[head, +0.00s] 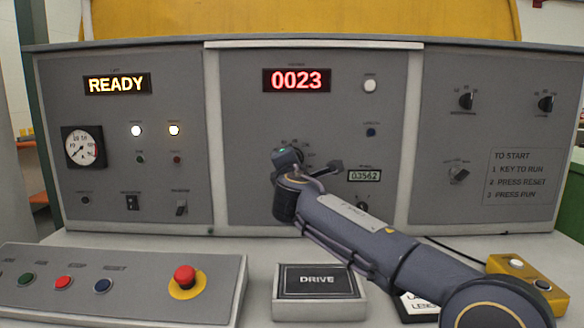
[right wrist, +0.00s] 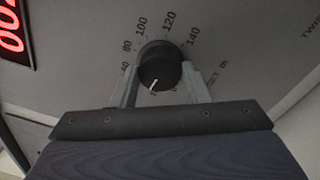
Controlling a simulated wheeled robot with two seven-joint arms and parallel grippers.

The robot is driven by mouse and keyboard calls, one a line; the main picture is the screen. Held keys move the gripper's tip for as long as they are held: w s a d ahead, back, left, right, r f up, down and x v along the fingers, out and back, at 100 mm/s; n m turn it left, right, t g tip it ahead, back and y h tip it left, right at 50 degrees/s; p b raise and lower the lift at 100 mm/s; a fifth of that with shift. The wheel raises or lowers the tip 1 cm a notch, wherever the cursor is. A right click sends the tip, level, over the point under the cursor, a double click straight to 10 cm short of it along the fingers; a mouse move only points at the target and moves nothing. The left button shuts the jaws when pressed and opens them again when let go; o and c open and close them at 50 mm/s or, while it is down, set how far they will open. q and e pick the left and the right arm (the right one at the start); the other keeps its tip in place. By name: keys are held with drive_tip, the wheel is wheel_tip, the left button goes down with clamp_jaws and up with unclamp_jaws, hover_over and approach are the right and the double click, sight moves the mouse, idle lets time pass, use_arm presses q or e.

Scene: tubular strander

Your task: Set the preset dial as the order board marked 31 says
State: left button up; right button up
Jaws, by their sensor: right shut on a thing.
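The preset dial (right wrist: 158,66) is a dark round knob on the grey panel in the right wrist view. Its scale shows 80, 100, 120 and 140 around the upper side. A white line on the knob points down and slightly left, toward a mark I cannot read. My right gripper (right wrist: 160,80) is shut on the knob, one finger on each side. In the head view my right gripper (head: 289,158) covers most of the dial, and part of the scale shows above it. No board marked 31 can be made out. My left gripper is not in view.
The panel has a red 0023 display (head: 297,80), a READY display (head: 117,84) and a 03562 counter (head: 364,175). A push-button box with a red emergency stop (head: 185,276), a DRIVE box (head: 318,283) and a yellow box (head: 517,268) stand in front. My right arm partly hides a lettered card (head: 415,304).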

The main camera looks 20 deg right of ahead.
idle(0.3)
drive_tip(key=o, duration=1)
drive_tip(key=shift+s, duration=0.1)
drive_tip(key=v, duration=0.7)
drive_tip(key=shift+s+a+f+b, duration=0.1)
drive_tip(key=shift+s+b, duration=0.2)
drive_tip(key=shift+b, duration=0.1)
